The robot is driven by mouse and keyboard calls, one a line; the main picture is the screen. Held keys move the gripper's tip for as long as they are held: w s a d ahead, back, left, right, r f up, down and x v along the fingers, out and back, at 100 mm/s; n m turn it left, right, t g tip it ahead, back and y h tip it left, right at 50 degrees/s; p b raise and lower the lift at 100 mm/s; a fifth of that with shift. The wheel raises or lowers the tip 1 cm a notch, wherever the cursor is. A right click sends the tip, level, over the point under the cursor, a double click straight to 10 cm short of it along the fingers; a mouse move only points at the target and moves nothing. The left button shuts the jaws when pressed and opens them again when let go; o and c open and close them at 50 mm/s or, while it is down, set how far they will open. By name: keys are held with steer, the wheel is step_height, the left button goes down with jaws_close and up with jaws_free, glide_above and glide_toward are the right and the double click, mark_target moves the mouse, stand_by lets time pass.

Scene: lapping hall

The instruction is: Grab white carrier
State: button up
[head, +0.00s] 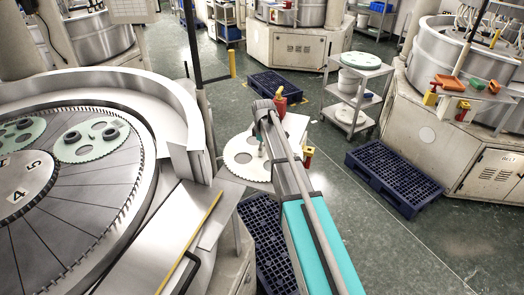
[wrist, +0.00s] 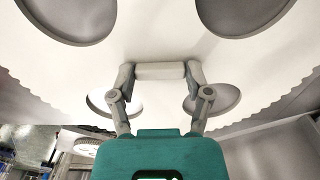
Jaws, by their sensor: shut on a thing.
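The white carrier (head: 233,147) is a flat toothed disc with large round holes, in the middle of the head view beside the machine's rim. My arm covers part of it there. In the wrist view the carrier (wrist: 160,30) fills the upper part, with its wavy toothed edge at both sides. My gripper (wrist: 160,73) has its two fingers on either side of a pale bar-like part at the carrier and is shut on it. In the head view the fingertips are mostly hidden by my arm.
A large round lapping machine (head: 75,185) with green carriers (head: 92,138) stands at left. A grey shelf cart (head: 357,62) holds a pale disc. Blue pallets (head: 393,172) lie on the floor. Another machine (head: 480,150) stands at right. Open floor lies at lower right.

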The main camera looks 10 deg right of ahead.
steer(key=shift+r, duration=0.15)
step_height(320, 180, up, 3)
steer(key=p, duration=0.3)
steer(key=shift+r+p, duration=0.2)
steer(key=shift+p, duration=0.1)
steer(key=s+d+r+p, duration=0.3)
steer(key=s+r+p, duration=0.6)
steer(key=s, duration=0.4)
steer(key=shift+s+d+r, duration=0.15)
steer(key=shift+s, duration=0.1)
